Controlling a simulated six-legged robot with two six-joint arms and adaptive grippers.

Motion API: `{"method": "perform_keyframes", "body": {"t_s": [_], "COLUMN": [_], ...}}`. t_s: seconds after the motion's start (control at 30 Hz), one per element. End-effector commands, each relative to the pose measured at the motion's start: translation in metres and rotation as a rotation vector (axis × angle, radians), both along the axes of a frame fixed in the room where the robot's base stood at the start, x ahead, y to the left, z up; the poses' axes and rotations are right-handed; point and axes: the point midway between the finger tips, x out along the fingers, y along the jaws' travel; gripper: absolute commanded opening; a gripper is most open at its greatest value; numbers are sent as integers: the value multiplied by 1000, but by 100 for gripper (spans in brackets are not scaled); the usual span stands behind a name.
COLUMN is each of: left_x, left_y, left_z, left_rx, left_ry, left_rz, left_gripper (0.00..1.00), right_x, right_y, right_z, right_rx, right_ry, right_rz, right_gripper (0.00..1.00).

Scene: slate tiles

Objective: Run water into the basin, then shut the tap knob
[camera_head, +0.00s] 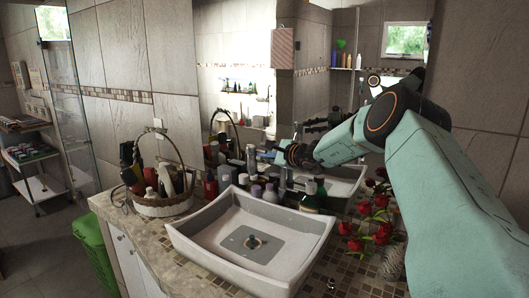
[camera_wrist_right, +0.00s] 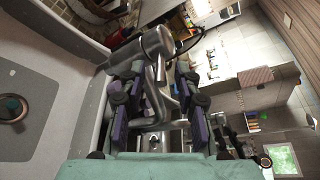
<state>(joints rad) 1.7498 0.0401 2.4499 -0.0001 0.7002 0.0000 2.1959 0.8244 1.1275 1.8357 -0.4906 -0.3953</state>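The pale square basin (camera_head: 205,235) stands on the counter, with a round drain (camera_head: 253,242) in its grey floor. I see no water in it. It also fills the left of the right wrist view (camera_wrist_right: 60,75). My right gripper (camera_head: 272,157) is behind the basin's far rim, among the bottles. In the right wrist view the silver tap (camera_wrist_right: 154,44) is just beyond and between the two dark purple fingers of this gripper (camera_wrist_right: 160,85). The fingers are apart, with gaps beside the metal. I cannot make out the knob separately. My left gripper is out of view.
A wicker basket (camera_head: 162,205) of toiletries stands left of the basin. Several bottles (camera_head: 270,193) crowd its far rim. Red roses (camera_head: 380,235) stand at its right, near my right arm. A mirror (camera_head: 235,75) backs the counter. A green bin (camera_head: 93,245) is on the floor.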

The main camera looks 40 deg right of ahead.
Motion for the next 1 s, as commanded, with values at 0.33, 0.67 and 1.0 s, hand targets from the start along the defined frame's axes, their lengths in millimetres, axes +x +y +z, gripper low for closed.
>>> {"method": "perform_keyframes", "body": {"t_s": [0.33,0.67,1.0], "left_x": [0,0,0], "left_y": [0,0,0], "left_z": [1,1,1], "left_rx": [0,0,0], "left_ry": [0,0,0], "left_rz": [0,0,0], "left_gripper": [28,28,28], "right_x": [7,7,6], "right_y": [1,1,0], "right_z": [-2,-2,-1], "right_rx": [1,0,0], "right_ry": [-1,-1,-1], "right_rz": [3,2,2], "right_gripper": [33,14,0]}}
